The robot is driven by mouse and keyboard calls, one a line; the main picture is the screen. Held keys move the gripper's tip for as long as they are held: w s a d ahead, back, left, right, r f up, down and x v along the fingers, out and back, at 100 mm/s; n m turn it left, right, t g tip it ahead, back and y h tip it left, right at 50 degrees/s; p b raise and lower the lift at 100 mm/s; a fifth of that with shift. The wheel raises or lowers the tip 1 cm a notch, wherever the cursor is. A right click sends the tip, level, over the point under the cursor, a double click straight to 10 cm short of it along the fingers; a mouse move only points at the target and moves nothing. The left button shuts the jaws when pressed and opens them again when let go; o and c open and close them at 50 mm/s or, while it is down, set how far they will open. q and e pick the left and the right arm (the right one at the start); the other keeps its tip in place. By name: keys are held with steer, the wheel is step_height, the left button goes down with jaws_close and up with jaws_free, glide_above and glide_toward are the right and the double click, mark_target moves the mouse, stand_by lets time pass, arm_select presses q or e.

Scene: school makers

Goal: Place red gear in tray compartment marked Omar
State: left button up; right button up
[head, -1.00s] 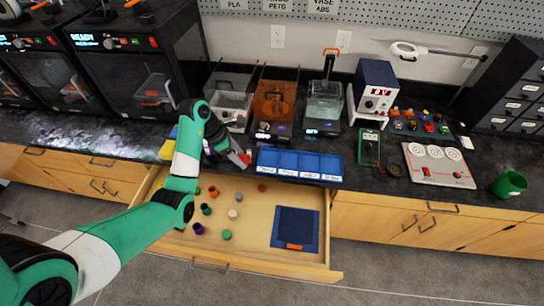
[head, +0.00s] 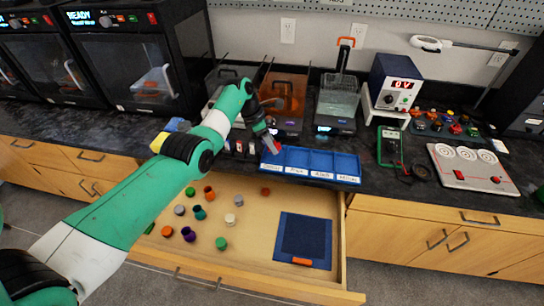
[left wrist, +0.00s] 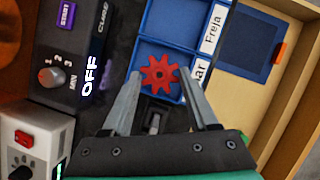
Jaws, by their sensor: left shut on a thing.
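A red gear (left wrist: 160,75) is held between the two fingertips of my left gripper (left wrist: 159,73). In the left wrist view it shows against the blue end compartment of the tray. I cannot tell how high it is above the compartment floor. The blue tray (head: 318,154) lies on the counter's front edge, with name labels along its front. The end label is partly hidden by a finger and shows only "ar" (left wrist: 201,75); the label beside it reads "Freja" (left wrist: 214,29). In the head view my left gripper (head: 271,145) is at the tray's left end. My right gripper is not seen.
Below the tray an open drawer (head: 258,256) holds several coloured spools and a dark blue mat (head: 304,238). Behind the tray stand a clear-tank machine (head: 337,100) and an orange one (head: 286,93).

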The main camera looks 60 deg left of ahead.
arm_select(q)
steer(key=shift+w+a+f+b, duration=0.1)
steer(key=shift+w+f+b, duration=0.05)
steer(key=shift+f+b, duration=0.75)
steer(key=shift+w+f+b, duration=0.1)
steer(key=shift+f+b, duration=0.65)
steer(key=shift+f, duration=0.3)
steer(key=shift+f, duration=0.15)
steer(key=o, duration=1)
steer(key=shift+o, duration=0.2)
